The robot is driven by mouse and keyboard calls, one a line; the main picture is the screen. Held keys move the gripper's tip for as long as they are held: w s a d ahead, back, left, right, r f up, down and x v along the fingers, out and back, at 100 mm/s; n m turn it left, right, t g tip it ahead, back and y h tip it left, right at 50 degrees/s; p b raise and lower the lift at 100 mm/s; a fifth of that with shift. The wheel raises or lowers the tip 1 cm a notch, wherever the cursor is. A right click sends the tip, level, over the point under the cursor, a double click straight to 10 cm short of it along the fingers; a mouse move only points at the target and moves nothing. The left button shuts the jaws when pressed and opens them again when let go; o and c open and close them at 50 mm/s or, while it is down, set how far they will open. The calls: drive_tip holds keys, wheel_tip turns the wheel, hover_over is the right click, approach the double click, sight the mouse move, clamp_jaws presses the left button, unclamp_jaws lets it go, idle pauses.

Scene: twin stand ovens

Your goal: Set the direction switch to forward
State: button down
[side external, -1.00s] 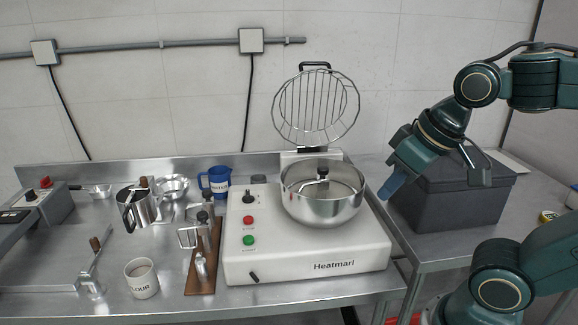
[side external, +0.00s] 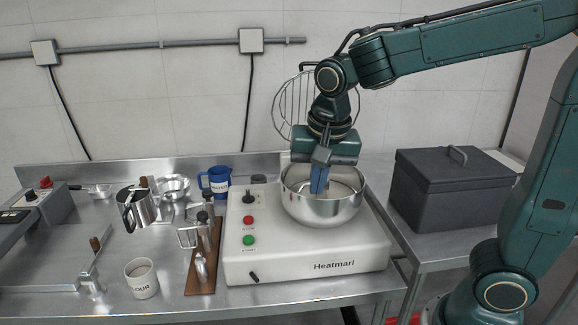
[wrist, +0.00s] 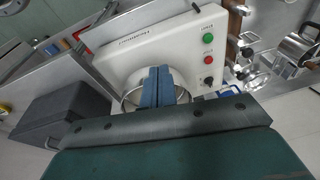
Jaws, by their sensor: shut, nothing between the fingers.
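The white Heatmarl mixer (side external: 310,255) stands on the steel table with a steel bowl (side external: 320,213) on it. Its left panel has a black knob (side external: 249,197) at the back, a red button (side external: 248,220), a green button (side external: 249,240) and a small black lever (side external: 253,277) near the front edge. The lever also shows at the top of the wrist view (wrist: 196,7). I cannot read which control is the direction switch. My gripper (side external: 319,190) is shut and empty, pointing down over the bowl, right of the panel. Its blue fingers (wrist: 157,75) cover part of the bowl in the wrist view.
The raised wire guard (side external: 290,100) stands behind my wrist. Left of the mixer are a wooden board (side external: 203,275) with metal parts, a blue mug (side external: 217,181) and a flour cup (side external: 141,280). A dark lidded box (side external: 450,195) stands right.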

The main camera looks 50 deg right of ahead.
drive_tip(key=w+a+f+m+g+h, duration=0.1)
drive_tip(key=w+a+f+m+g, duration=0.1)
drive_tip(key=w+a+f+m, duration=0.35)
drive_tip(key=m+g+h, duration=0.1)
drive_tip(key=m, duration=0.4)
approach(258, 279)
drive_tip(key=shift+d+r, duration=0.3)
drive_tip(key=shift+r, duration=0.6)
drive_tip(key=shift+d+f, duration=0.1)
drive_tip(key=shift+f, duration=0.05)
drive_tip(key=shift+x, duration=4.85)
drive_tip(key=shift+m+g, duration=0.4)
drive_tip(key=shift+m, duration=0.75)
drive_tip(key=shift+a+m, duration=0.3)
drive_tip(key=shift+m, duration=0.3)
drive_tip(key=shift+w+a, duration=0.3)
drive_tip(key=shift+a, duration=0.6)
